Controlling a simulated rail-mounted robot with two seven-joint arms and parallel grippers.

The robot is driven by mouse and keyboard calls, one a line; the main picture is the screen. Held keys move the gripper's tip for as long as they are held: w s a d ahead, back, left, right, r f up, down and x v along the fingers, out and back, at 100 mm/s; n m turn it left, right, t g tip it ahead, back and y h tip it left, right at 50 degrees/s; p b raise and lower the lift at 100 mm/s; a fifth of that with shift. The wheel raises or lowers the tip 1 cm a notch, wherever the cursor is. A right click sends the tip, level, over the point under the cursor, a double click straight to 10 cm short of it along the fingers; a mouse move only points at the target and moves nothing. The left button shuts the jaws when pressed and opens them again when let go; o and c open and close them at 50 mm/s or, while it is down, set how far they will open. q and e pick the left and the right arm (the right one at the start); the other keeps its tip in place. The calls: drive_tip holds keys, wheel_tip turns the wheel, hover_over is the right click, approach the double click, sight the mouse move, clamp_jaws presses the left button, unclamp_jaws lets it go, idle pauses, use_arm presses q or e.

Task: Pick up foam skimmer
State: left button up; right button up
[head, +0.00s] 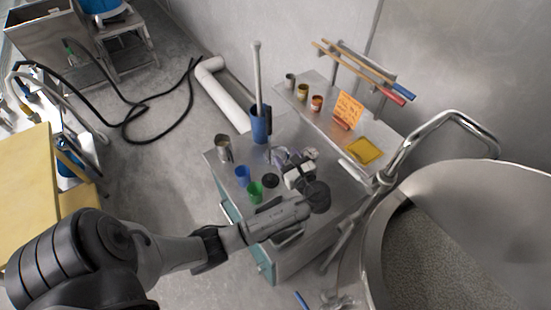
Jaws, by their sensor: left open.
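A long pale-handled tool (257,78) stands upright in a blue holder (260,127) at the back of the metal cart. It may be the foam skimmer; its lower end is hidden in the holder. My left arm comes in from the left over the cart's front. My left gripper (291,157) is open over the middle of the cart top, to the right of the holder and a little nearer. It looks empty and apart from the tool, though the small gap is hard to judge. My right gripper is not in view.
The cart top (215,163) also holds a metal cup (223,148), a blue cup (243,175) and a green cup (255,191). A raised shelf with small jars and an orange note (347,110) stands behind. A large steel drum (505,190) fills the right.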

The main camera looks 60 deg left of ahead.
sight(271, 128)
use_arm(q)
drive_tip(key=shift+m+y, duration=0.4)
drive_tip(key=a, duration=0.3)
drive_tip(key=w+a, duration=0.1)
drive_tip(key=a, duration=0.5)
drive_tip(key=shift+w+r+b, duration=0.2)
drive_tip(key=shift+r+b, duration=0.05)
drive_tip(key=shift+b, duration=0.05)
drive_tip(key=shift+w+a+r, duration=0.1)
drive_tip(key=shift+w+a, duration=0.05)
drive_tip(key=shift+a, duration=0.75)
drive_tip(key=shift+w+a+r, duration=0.1)
drive_tip(key=shift+w+a, duration=0.05)
drive_tip(key=shift+a, duration=0.7)
drive_tip(key=shift+w+a, duration=0.15)
drive_tip(key=shift+a, duration=0.75)
clamp_jaws()
